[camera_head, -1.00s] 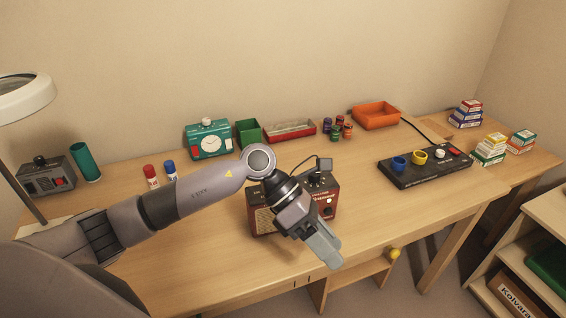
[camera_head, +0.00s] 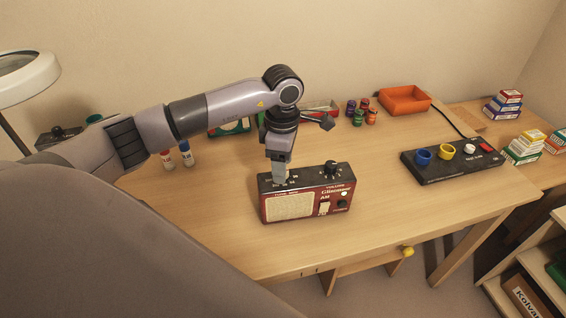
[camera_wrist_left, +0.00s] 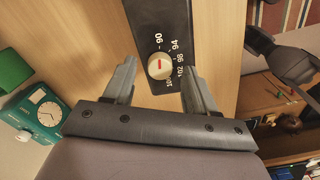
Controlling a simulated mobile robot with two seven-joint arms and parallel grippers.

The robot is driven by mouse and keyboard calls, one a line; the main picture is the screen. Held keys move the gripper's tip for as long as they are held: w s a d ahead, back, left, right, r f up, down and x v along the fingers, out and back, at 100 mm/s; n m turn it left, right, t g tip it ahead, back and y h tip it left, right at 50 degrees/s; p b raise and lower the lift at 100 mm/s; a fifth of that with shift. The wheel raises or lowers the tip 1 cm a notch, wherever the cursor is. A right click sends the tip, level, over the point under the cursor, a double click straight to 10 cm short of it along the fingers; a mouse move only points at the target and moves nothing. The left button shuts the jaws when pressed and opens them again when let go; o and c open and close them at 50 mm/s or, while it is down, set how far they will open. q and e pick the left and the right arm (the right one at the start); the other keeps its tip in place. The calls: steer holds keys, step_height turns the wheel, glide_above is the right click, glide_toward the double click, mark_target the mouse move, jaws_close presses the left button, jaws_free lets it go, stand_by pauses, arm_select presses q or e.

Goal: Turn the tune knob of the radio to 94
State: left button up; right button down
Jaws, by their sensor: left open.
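The red and black radio (camera_head: 307,205) stands upright on the desk in the head view. Its tune knob is mostly hidden there by my left gripper (camera_head: 279,180), which points down over the left part of the radio's top. In the left wrist view the cream tune knob (camera_wrist_left: 159,67) carries a red mark, and the numbers 90, 94, 98 and 102 run beside it. I cannot tell which number the mark points to. My left gripper (camera_wrist_left: 158,75) is open, with one finger on each side of the knob; contact is not visible.
A black volume knob (camera_head: 331,169) sits on the radio's top right. A black control panel (camera_head: 452,161) lies to the right, and an orange tray (camera_head: 404,100) stands behind. Red and blue bottles (camera_head: 186,154) stand to the left. The desk in front of the radio is clear.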

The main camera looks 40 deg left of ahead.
arm_select(q)
steer(key=shift+f, duration=0.5)
jaws_close()
steer(key=m+b, duration=0.2)
steer(key=m, duration=0.1)
steer(key=shift+f+b, duration=0.1)
steer(key=shift+b, duration=0.25)
steer(key=shift+m+b, duration=0.8)
steer(key=shift+m, duration=0.4)
steer(key=shift+m+b, duration=0.6)
steer(key=shift+m, duration=0.6)
